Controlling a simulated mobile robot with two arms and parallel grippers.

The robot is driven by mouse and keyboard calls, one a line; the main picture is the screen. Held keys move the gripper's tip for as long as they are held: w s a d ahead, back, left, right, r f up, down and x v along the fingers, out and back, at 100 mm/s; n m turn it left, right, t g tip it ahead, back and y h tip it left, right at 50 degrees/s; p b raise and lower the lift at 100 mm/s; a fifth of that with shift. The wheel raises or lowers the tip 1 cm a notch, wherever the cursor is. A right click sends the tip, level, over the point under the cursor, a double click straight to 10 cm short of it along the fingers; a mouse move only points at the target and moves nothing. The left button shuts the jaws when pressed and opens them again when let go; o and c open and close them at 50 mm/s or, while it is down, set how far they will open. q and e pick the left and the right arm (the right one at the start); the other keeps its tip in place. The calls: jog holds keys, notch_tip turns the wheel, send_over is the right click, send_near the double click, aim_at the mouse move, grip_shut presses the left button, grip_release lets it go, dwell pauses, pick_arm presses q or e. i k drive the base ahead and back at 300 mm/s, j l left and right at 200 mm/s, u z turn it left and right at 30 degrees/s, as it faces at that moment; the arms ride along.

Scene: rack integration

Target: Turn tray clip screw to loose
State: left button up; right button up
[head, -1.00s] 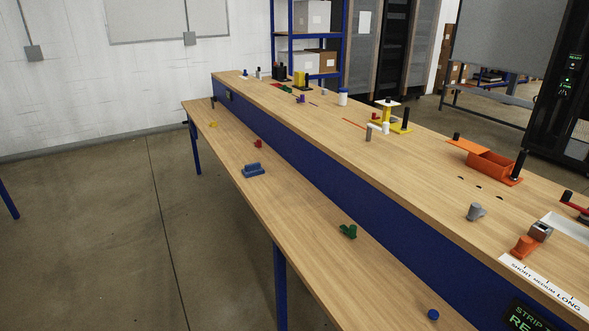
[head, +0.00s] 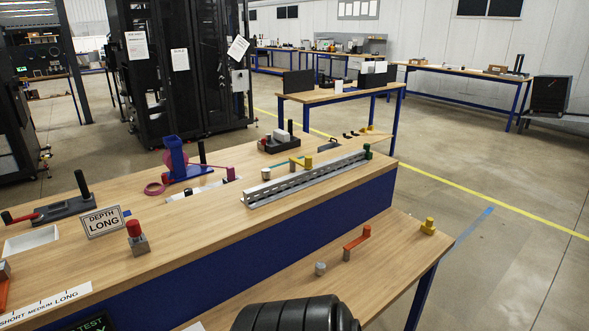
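A long grey slotted metal tray (head: 272,190) lies along the right part of the upper bench top. A small yellow piece (head: 303,162) stands at its back edge near the middle, and a green knob-like piece (head: 367,151) stands at its far right end. I cannot tell which of these, if either, is the tray clip screw, or whether it is loose or tight. Neither of my grippers shows. A black ribbed part, perhaps of my own arm, is at the bottom edge.
The upper bench (head: 200,229) also holds a red-topped grey block (head: 137,239), a "DEPTH LONG" sign (head: 103,222), a blue stand (head: 180,163) and a black fixture (head: 282,142). The lower shelf (head: 385,262) holds an orange lever (head: 356,240) and a yellow piece (head: 428,227). Open floor lies right.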

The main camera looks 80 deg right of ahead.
aim_at(266, 172)
jog(key=z, duration=2.55)
jog(key=l, duration=0.1)
